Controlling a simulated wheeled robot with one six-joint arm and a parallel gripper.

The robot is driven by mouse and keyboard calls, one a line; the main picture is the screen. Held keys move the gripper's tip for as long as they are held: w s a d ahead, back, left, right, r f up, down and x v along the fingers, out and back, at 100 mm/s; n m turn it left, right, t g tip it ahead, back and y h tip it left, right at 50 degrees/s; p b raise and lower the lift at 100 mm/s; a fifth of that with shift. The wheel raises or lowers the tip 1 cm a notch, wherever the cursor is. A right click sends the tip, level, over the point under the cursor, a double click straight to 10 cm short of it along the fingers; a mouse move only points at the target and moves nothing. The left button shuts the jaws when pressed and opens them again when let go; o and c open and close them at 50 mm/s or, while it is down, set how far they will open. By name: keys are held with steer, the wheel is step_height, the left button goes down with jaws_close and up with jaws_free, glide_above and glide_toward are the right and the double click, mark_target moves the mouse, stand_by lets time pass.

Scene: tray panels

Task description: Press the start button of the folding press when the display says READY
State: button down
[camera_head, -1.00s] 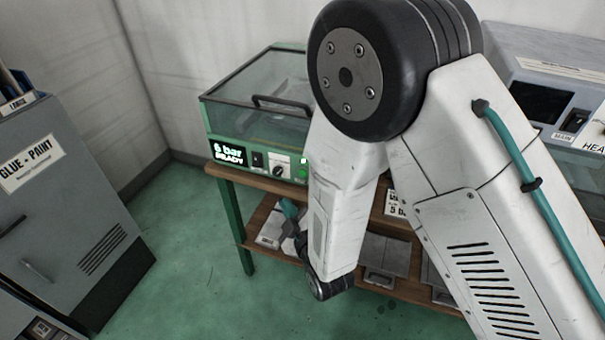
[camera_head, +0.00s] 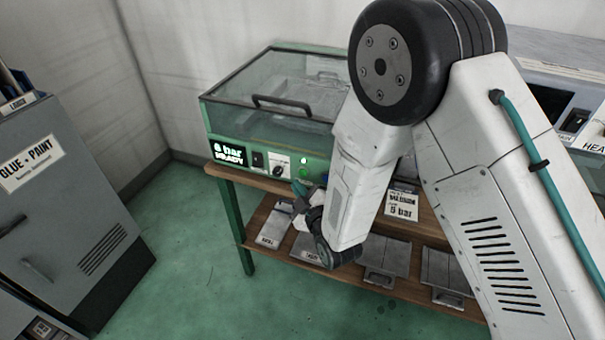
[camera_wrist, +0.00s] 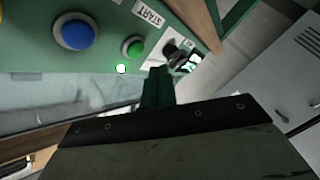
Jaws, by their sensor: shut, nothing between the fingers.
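The folding press (camera_head: 222,122) is a green box with a clear lid on the wooden bench. Its display (camera_head: 229,153) reads "6 bar READY". A green button (camera_head: 303,172) sits on its front panel below a small lit lamp (camera_head: 303,160). In the wrist view the green button (camera_wrist: 132,47) is beside a START label (camera_wrist: 148,12), with a larger blue button (camera_wrist: 73,33) to its left. My gripper (camera_head: 299,188) is shut and empty, just below the panel. In the wrist view its fingertips (camera_wrist: 158,76) are below and right of the green button, apart from it in the picture.
A black switch (camera_head: 257,160) and a knob (camera_head: 279,168) sit between display and button. Metal plates (camera_head: 387,256) lie on the lower shelf (camera_head: 262,215). A grey cabinet (camera_head: 75,215) stands left. A second machine (camera_head: 560,85) is partly behind my arm.

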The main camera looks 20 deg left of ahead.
steer(key=shift+w+d, duration=0.1)
steer(key=shift+w, duration=0.7)
steer(key=shift+w, duration=0.1)
stand_by(1.4)
steer(key=shift+w, duration=0.3)
steer(key=shift+w, duration=0.55)
stand_by(0.7)
steer(key=shift+s, duration=0.95)
steer(key=shift+s+a, duration=0.2)
steer(key=shift+s, duration=2.3)
